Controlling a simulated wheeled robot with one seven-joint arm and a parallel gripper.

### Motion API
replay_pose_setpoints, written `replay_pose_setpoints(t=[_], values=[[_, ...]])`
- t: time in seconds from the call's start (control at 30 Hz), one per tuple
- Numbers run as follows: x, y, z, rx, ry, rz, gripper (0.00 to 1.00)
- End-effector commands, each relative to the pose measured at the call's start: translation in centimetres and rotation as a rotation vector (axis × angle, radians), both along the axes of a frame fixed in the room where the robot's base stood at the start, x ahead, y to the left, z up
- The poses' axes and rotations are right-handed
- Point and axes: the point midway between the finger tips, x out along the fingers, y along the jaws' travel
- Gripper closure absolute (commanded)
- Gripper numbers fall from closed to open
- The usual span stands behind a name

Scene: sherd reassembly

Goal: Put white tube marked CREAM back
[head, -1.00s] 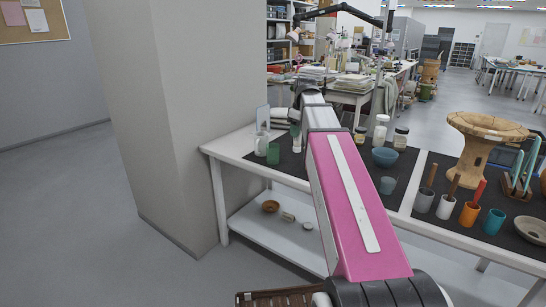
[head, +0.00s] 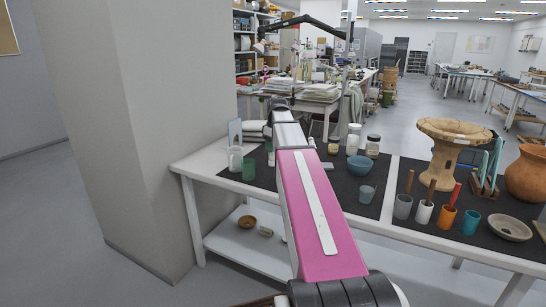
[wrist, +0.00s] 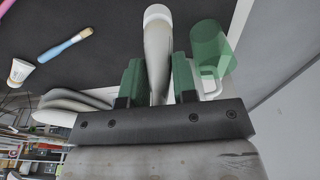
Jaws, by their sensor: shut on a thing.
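The white tube (wrist: 158,45) stands out between the green fingers of my gripper (wrist: 157,68) in the wrist view. My gripper is shut on it. Its pale, rounded end points to the top of the picture. I cannot read any marking on it.
In the wrist view the green cup (wrist: 211,48) is close to the right finger. A blue-handled brush (wrist: 66,46) and a white cup (wrist: 20,72) are at left. Jars, a blue bowl (head: 359,165) and a grey cup (head: 367,194) stand right of the arm. A pillar (head: 115,150) is at left.

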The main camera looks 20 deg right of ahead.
Motion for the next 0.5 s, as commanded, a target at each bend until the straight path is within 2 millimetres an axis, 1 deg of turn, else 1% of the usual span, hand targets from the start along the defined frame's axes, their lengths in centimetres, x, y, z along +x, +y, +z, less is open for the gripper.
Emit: replay_pose_setpoints(t=[0.1,0.27,0.5], values=[[0.5,-0.8,-0.6,0.000,0.000,0.000,0.96],[0.5,-0.9,-1.3,0.001,0.001,0.001,0.96],[0.5,-0.9,-4.3,0.001,0.001,0.001,0.96]])
